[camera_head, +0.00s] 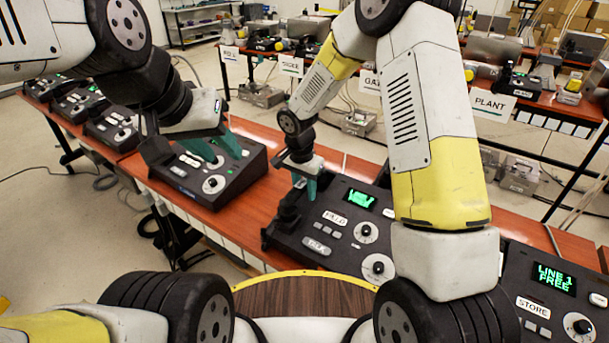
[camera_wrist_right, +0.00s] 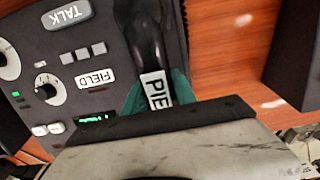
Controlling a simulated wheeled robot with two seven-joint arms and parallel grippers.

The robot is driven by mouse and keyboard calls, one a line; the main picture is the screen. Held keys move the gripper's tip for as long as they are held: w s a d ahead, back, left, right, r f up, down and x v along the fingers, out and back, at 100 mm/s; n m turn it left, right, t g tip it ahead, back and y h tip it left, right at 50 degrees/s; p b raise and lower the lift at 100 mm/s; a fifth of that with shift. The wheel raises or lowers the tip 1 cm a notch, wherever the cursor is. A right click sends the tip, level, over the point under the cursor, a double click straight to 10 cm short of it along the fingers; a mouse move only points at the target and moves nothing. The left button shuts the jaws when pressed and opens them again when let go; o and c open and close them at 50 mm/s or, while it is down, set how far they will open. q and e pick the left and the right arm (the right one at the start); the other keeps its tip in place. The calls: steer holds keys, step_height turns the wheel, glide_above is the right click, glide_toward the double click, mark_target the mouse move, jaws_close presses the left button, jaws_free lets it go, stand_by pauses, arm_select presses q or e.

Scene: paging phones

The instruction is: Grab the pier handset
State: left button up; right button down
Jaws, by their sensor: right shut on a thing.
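The black handset with the white label "PIE…" (camera_wrist_right: 146,35) lies along the edge of a dark phone console in the right wrist view; the label's end is hidden. My right gripper (camera_wrist_right: 158,90) has its teal fingers on both sides of the handset at the label and is shut on it. In the head view my right gripper (camera_head: 305,186) is at the left side of the console (camera_head: 330,243) with the FIELD and TALK labels. The handset looks to be still at its console. My left gripper (camera_head: 216,148) is over another console (camera_head: 222,178), its teal fingers apart.
A console with a "LINE 1 FREE" screen (camera_head: 553,279) stands at the right, and several more stand at the left on the red-brown table (camera_head: 262,228). A back table carries signs, among them PLANT (camera_head: 491,103). My right arm hides part of the middle.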

mark_target(305, 182)
steer(key=r, duration=0.1)
steer(key=s+r, duration=0.1)
steer(key=r, duration=0.1)
steer(key=shift+d+r, duration=0.1)
steer(key=shift+r, duration=0.2)
steer(key=s+d+r, duration=0.1)
steer(key=s+d, duration=0.2)
steer(key=s, duration=1.1)
steer(key=shift+s+d, duration=0.3)
steer(key=shift+d, duration=0.05)
steer(key=shift+r, duration=0.1)
